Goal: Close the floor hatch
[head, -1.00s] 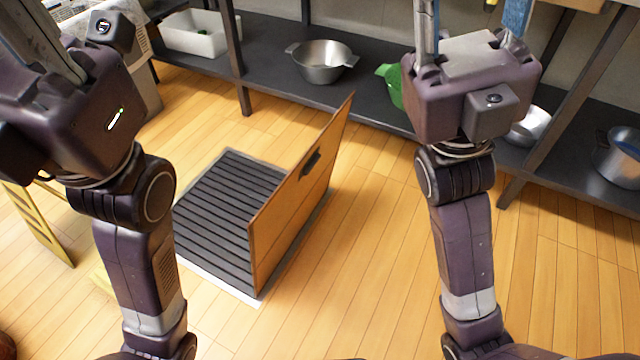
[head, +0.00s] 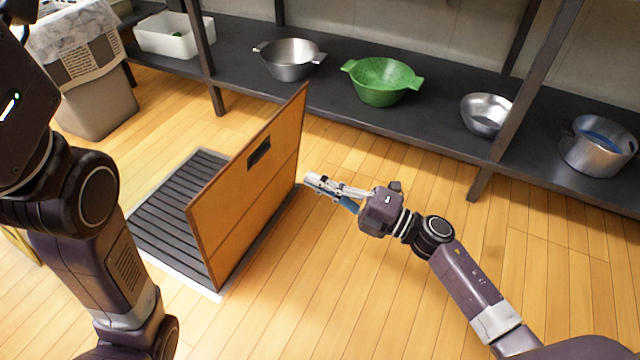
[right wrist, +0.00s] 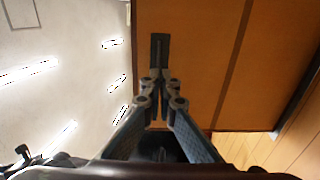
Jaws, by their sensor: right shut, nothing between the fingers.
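My right gripper (head: 308,180) is shut and empty, just right of the lid's far end. In the right wrist view the lid (right wrist: 190,60) fills much of the picture beyond the shut fingers; I cannot tell whether they touch it. My left gripper is out of view; only its arm shows.
A dark low shelf (head: 432,128) runs along the back with a steel pot (head: 290,62), a green colander (head: 380,82), a steel bowl (head: 484,117) and another pot (head: 597,148). A bin (head: 100,105) stands at upper left. The floor right of the hatch is clear.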

